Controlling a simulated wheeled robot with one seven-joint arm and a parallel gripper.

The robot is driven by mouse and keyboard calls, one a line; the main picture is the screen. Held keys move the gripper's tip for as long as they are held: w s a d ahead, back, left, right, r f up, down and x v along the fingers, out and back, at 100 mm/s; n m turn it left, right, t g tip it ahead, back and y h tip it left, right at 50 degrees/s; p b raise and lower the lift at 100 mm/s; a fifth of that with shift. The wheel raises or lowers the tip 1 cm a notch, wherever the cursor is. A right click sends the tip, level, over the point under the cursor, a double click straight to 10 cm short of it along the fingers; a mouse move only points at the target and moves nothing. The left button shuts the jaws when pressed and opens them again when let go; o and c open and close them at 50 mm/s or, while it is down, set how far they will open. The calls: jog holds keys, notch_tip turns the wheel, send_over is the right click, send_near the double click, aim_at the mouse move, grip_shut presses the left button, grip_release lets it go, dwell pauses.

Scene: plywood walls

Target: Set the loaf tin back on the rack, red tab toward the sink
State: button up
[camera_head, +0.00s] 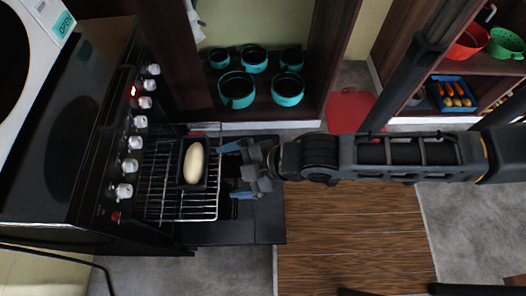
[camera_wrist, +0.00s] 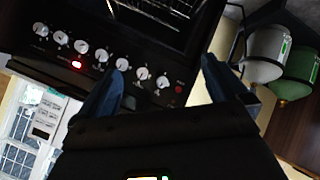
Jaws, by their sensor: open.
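A dark loaf tin (camera_head: 205,180) with a pale loaf (camera_head: 193,163) in it is on the wire rack (camera_head: 168,206) pulled out of the oven, in the head view. The tin's long side runs up and down the picture. A small reddish spot shows just above its upper end; I cannot tell whether it is the tab. My gripper (camera_head: 236,170) is open and empty, just right of the tin, its blue fingers apart from it. In the wrist view my gripper (camera_wrist: 160,85) faces the oven's knob panel, and the tin is not seen. I make out no sink.
The oven (camera_head: 125,150) with its knobs is left of the rack, and its open door (camera_head: 235,236) lies below. Teal pots (camera_head: 238,88) stand on a shelf behind. Shelves with bowls are at right.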

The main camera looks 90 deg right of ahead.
jog(key=s+a+r+m+t, duration=0.2)
jog(key=s+r+m, duration=0.1)
jog(key=r, duration=0.5)
jog(key=s+a+r+m+t+y, duration=0.1)
jog(key=s+a+r+m+t, duration=0.1)
jog(key=r, duration=0.7)
jog(key=shift+s+a+m+t+y, duration=0.3)
jog(key=shift+s+a+m+t, duration=0.15)
jog(key=shift+s+m, duration=0.2)
